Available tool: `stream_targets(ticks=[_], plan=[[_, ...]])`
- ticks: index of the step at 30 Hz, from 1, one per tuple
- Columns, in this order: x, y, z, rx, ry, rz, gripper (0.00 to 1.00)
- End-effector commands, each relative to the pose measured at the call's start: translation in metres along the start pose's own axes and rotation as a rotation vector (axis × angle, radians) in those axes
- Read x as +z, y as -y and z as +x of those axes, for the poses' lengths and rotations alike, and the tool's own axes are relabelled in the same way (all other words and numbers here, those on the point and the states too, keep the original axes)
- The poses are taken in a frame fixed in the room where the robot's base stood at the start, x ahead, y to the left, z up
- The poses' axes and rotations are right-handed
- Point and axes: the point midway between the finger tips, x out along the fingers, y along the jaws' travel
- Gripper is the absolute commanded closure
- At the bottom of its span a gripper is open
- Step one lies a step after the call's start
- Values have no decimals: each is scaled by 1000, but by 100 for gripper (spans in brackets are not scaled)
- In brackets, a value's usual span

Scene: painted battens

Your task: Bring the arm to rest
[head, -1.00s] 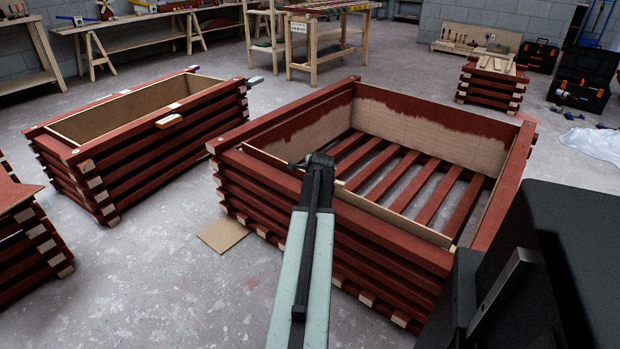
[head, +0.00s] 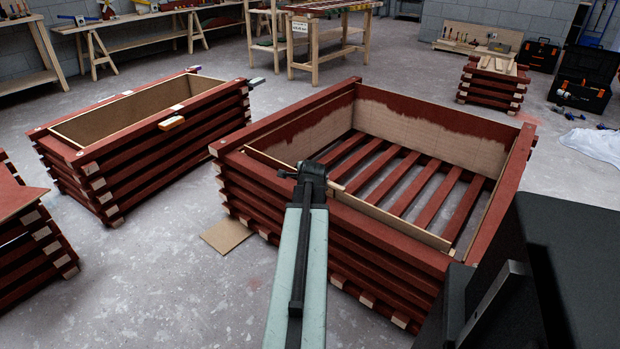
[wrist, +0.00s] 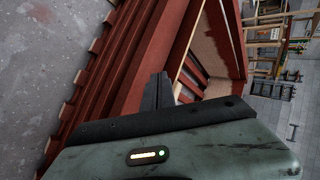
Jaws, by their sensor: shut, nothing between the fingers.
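My arm (head: 305,250) reaches forward from the bottom of the head view, its pale green link ending in a dark wrist joint (head: 313,172) in front of the near wall of a large red batten box (head: 380,232). In the wrist view, my gripper (wrist: 160,82) shows as dark fingers closed together and empty. Behind them lie the red battens (wrist: 130,60) and the box's opening. I cannot tell whether the fingers touch the box. In the head view, the fingers are mostly hidden behind the wrist joint.
Part of another batten stack (head: 30,225) is at the left edge. A cardboard piece (head: 226,236) lies on the floor. Bare floor (head: 170,290) is free at the lower left.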

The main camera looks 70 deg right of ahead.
Motion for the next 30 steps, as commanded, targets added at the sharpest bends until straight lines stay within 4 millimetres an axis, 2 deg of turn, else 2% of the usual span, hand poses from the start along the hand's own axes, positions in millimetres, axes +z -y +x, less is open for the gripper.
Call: stream_targets(ticks=[1, 6, 20, 22, 23, 26, 27, 29, 30], plan=[[8, 8, -20, 0, 1, -1, 100], [25, 11, -41, 0, 0, 0, 100], [30, 10, -45, 0, 0, 1, 100], [41, 11, -44, 0, 11, -9, 100], [53, 12, -43, 0, 23, -20, 100], [115, 15, -39, 1, 88, -80, 100], [149, 15, -39, 1, 123, -113, 100], [204, 13, -42, 1, 180, -166, 100], [239, 10, -45, 1, 216, -201, 100]])
